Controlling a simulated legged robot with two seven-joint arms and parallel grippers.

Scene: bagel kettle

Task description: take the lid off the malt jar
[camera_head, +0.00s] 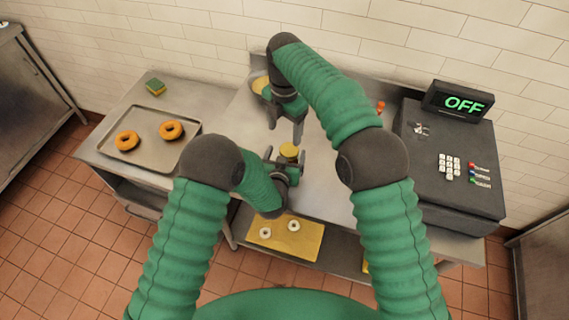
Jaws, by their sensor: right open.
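The malt jar appears to be the small item with a round golden lid (289,150) on the steel counter, just beyond my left gripper. The lid is on top, and the jar's body is mostly hidden. My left gripper (283,160) is low at the jar, with its fingers around its near side. I cannot tell whether they touch or grip it. My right gripper (285,125) points down, a little behind and above the lid. Its fingers are apart with nothing between them.
A metal tray (112,154) with two bagels stands left, a sponge (155,87) behind it. A dark machine reading OFF (455,165) stands right. A yellow board (310,243) with two pale rings is on the lower shelf. A round yellowish item (260,85) is behind my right gripper.

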